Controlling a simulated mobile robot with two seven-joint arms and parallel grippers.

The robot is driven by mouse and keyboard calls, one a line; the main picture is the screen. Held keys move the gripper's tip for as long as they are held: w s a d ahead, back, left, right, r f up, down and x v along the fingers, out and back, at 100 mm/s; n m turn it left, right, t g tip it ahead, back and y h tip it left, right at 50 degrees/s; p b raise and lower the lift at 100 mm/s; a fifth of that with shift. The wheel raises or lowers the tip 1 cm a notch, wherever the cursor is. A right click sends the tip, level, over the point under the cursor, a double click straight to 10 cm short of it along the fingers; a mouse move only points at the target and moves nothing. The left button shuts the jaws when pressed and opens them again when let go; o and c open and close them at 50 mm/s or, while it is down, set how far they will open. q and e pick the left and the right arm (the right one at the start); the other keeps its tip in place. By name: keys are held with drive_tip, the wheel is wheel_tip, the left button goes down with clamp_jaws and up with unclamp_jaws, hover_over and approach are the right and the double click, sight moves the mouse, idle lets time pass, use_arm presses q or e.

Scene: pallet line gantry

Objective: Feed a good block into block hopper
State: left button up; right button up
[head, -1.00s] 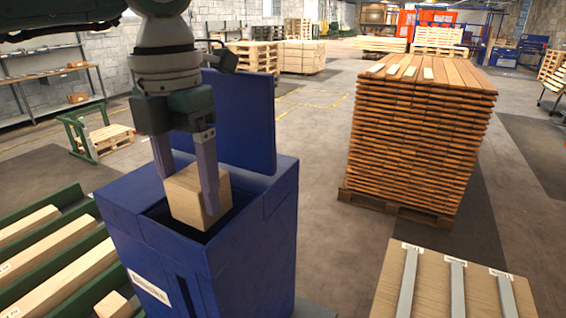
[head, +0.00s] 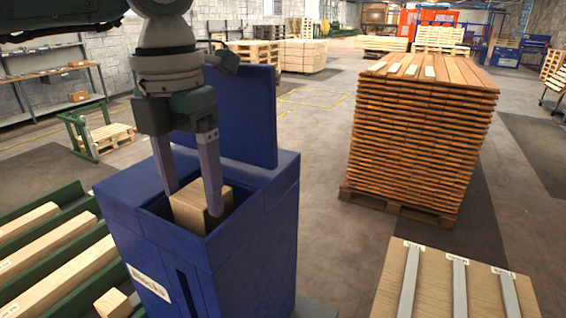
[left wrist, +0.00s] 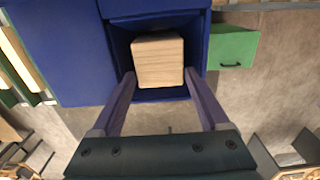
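A light wooden block (head: 188,209) sits inside the mouth of the blue block hopper (head: 125,205), below its rim. In the left wrist view the block (left wrist: 158,62) lies within the dark opening, just past my fingertips. My left gripper (head: 190,203) points down into the mouth with its fingers spread on either side of the block's upper part. It looks open, with the block sitting lower than the fingers' grip; the left wrist view also shows its two fingers (left wrist: 160,75). What lies under the block is hidden. My right gripper is not in view.
The hopper's blue back panel (head: 240,115) rises behind the mouth. Green racks with timber (head: 50,262) stand at the left, with a small block (head: 113,303) at their front. A tall plank stack (head: 420,140) and a board with metal strips (head: 425,285) stand at the right.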

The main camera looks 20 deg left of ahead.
use_arm(q)
drive_tip(key=shift+o, duration=1.4)
drive_tip(key=shift+r, duration=0.3)
wheel_tip(320, 180, up, 9)
drive_tip(key=b, duration=0.3)
drive_tip(key=shift+r, duration=0.2)
